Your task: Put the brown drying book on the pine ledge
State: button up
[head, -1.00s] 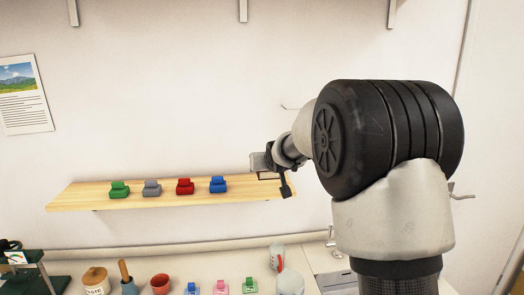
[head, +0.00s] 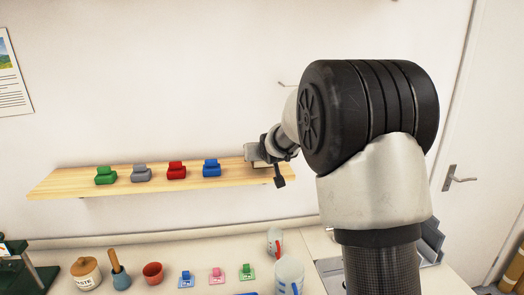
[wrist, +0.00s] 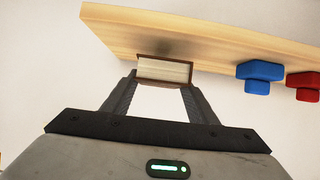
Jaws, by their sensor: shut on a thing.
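The brown book (wrist: 165,70), with pale pages showing, is between the two fingers of my gripper (wrist: 161,79) in the wrist view. My gripper is shut on it. The book is at the pine ledge (wrist: 215,40), and a shadow falls on the wood beside it. I cannot tell whether book and ledge touch. In the head view my gripper (head: 258,155) is at the right end of the pine ledge (head: 75,180), right of the blue block-like item. The book is mostly hidden there by my gripper and arm.
Green (head: 105,175), grey (head: 141,173), red (head: 176,170) and blue (head: 211,168) items stand in a row on the ledge. The counter below holds a lidded jar (head: 86,274), a mortar (head: 121,278), a terracotta pot (head: 153,273) and a jug (head: 288,276).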

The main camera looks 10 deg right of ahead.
jog(key=shift+f, duration=0.7)
jog(key=shift+f+b, duration=0.5)
jog(key=shift+b, duration=0.25)
jog(key=o, duration=1.3)
jog(key=shift+o, duration=0.8)
jog(key=shift+f, duration=0.15)
